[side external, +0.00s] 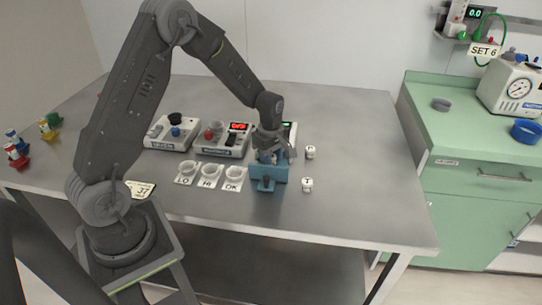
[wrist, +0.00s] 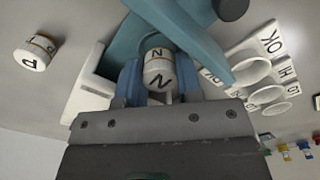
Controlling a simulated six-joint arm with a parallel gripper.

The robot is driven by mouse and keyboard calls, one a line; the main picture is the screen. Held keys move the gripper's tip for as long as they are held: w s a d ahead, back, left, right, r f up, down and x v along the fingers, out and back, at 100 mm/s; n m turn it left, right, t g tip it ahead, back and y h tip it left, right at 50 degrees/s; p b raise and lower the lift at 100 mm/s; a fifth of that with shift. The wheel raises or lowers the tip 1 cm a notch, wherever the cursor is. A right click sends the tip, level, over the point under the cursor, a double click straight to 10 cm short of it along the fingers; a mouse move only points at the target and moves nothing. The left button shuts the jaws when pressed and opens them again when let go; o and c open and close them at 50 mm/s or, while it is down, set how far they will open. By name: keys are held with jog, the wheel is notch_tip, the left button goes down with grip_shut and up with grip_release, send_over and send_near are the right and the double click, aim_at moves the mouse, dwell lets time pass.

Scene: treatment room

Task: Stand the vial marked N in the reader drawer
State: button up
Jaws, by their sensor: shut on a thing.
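The vial marked N (wrist: 158,72) is white with a brown band and sits between the two blue fingers of my gripper (wrist: 160,88), which is shut on it. In the side external view my gripper (side external: 270,157) is low over the blue reader drawer (side external: 268,173), and the vial is hidden there. The blue drawer (wrist: 200,48) also shows around and beyond the vial in the wrist view. I cannot tell whether the vial's base touches the drawer floor. The reader behind it, with a green display (side external: 290,128), is mostly hidden by my arm.
A vial marked T (side external: 307,185) and another vial (side external: 310,152) stand right of the drawer; a vial marked P (wrist: 35,52) shows in the wrist view. Cups labelled LO, HI and OK (side external: 233,173) stand left. Two white devices (side external: 222,140) are behind. The table's right side is clear.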

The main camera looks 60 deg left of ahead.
jog(key=shift+r, duration=0.45)
dwell(0.6)
jog(key=shift+f, duration=0.8)
jog(key=o, duration=0.6)
jog(key=shift+s+f, duration=0.15)
jog(key=shift+r, duration=5.7)
